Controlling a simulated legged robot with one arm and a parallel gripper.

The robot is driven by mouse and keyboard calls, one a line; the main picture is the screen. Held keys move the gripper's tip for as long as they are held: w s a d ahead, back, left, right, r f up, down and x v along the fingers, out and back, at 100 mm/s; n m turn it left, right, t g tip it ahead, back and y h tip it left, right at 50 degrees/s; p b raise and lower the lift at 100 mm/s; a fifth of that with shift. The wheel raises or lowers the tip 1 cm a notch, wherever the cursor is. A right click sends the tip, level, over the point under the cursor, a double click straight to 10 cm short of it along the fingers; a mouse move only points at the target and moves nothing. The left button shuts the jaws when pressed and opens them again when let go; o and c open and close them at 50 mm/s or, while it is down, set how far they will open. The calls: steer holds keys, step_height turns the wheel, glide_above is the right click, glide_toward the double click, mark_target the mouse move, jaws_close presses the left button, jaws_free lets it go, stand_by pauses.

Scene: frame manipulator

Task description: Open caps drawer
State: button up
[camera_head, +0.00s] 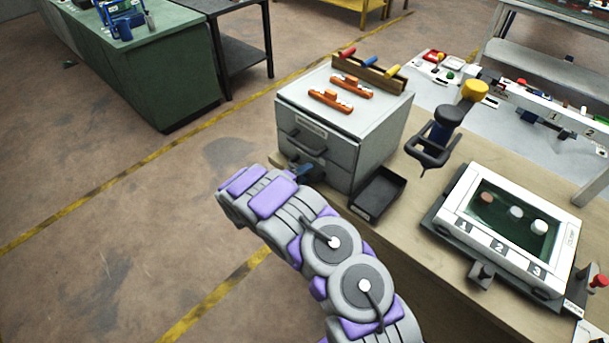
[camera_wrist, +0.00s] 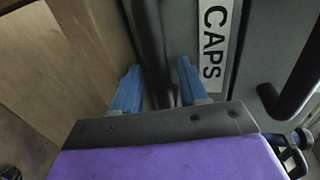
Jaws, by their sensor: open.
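The grey cabinet (camera_head: 380,140) stands on the workbench, with drawers on its front face. The caps drawer shows close up in the wrist view with its white CAPS label (camera_wrist: 213,45), turned sideways. Its dark bar handle (camera_wrist: 148,30) runs between the two blue fingers of my gripper (camera_wrist: 160,72). The fingers are open, one on each side of the bar, and not closed on it. In the head view my gripper (camera_head: 301,170) is at the lower drawer front, which my arm partly hides. The drawer looks closed.
A black open tray (camera_head: 378,194) stands right beside the cabinet. Orange pieces (camera_head: 331,100) lie on the cabinet top. A second handle (camera_wrist: 298,85) is close right in the wrist view. A white-framed panel (camera_head: 510,225) lies farther right. Floor left of the bench is clear.

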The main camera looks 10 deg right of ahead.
jaws_close()
stand_by(0.4)
steer(key=shift+f, duration=0.1)
